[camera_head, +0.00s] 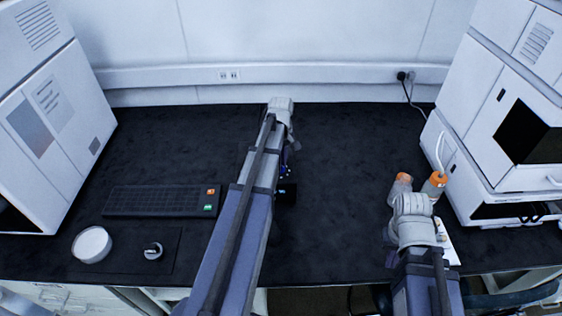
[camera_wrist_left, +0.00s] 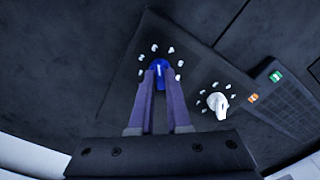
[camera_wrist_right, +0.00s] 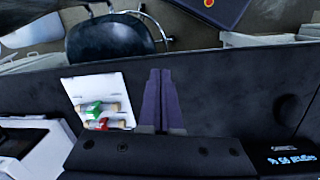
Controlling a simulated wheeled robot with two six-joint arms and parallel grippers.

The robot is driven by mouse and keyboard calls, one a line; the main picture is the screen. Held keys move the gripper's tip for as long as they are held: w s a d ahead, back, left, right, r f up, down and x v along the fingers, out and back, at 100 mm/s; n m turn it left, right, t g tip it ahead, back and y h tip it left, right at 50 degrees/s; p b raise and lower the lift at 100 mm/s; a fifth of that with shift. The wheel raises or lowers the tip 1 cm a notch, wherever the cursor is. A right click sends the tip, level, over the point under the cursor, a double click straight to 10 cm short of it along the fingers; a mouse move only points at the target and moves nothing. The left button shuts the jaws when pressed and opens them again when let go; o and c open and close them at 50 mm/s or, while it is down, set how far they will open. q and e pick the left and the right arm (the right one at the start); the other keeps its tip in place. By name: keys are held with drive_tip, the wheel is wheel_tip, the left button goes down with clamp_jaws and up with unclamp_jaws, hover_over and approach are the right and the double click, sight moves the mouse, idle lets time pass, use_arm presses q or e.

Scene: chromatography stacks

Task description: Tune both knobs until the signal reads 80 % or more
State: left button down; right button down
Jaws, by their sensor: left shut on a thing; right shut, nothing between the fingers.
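In the left wrist view, a blue knob (camera_wrist_left: 160,67) stands on a dark panel (camera_wrist_left: 133,72) inside a ring of white marks. My left gripper (camera_wrist_left: 159,75) is shut on this knob. A white knob (camera_wrist_left: 217,103) with its own ring of marks sits to its right, untouched. In the head view my left arm hides most of the panel. A dark display (camera_wrist_right: 295,158) at the right wrist view's lower right shows upside-down text, too small to read surely. My right gripper (camera_wrist_right: 160,73) is shut and empty above the dark bench, beside a white card.
A keypad (camera_head: 150,201) with orange and green keys lies left of my left arm. A white round dish (camera_head: 91,245) stands at the front left. Orange-capped bottles (camera_head: 434,186) and white instrument stacks (camera_head: 508,100) stand at right.

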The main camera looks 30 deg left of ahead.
use_arm(q)
drive_tip(key=shift+n, duration=0.9)
drive_tip(key=c, duration=0.9)
unclamp_jaws()
drive_tip(key=shift+r, duration=0.15)
wheel_tip(320, 180, up, 8)
drive_tip(key=p, duration=0.8)
drive_tip(key=shift+f, duration=0.2)
drive_tip(key=shift+f, duration=0.1)
